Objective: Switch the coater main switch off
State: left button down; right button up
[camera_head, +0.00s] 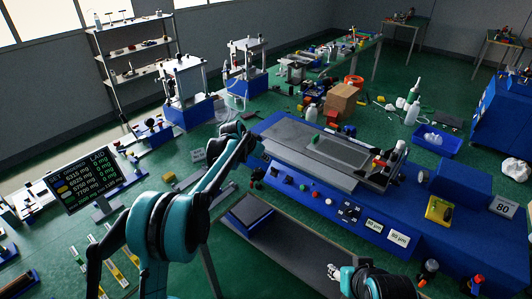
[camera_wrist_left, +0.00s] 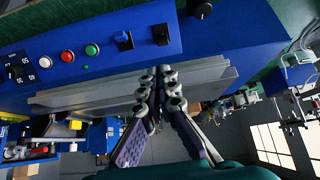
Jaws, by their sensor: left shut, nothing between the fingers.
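The coater (camera_head: 300,200) is a long blue machine with a flat grey bed and a sloping front panel. Its panel also fills the top of the left wrist view (camera_wrist_left: 225,30). Two black switches (camera_wrist_left: 160,35) (camera_wrist_left: 123,40) sit there beside a green button (camera_wrist_left: 91,49) and a red button (camera_wrist_left: 67,56). Which one is the main switch, and its position, I cannot tell. My left gripper (camera_wrist_left: 158,72) is shut and empty, its tips just below the panel near the black switches. In the head view it shows small and dark (camera_head: 257,179) at the panel's left end.
A black knob (camera_wrist_left: 200,8) and a numbered dial (camera_wrist_left: 17,68) flank the controls. A grey ledge (camera_wrist_left: 90,95) runs below the panel. Part of my right gripper (camera_head: 334,271) shows at the bottom. A screen (camera_head: 85,182) stands at left; a cardboard box (camera_head: 342,100) lies behind the coater.

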aim_at(273, 170)
pick_arm(q)
jog(key=shift+w+f, duration=0.2)
jog(key=shift+w, duration=0.5)
jog(key=b+x, duration=0.2)
jog(key=x, duration=0.8)
jog(key=shift+s+a+t+h+b, duration=0.1)
jog(key=shift+s+t+h+b, duration=0.1)
jog(key=shift+t+h+b, duration=0.15)
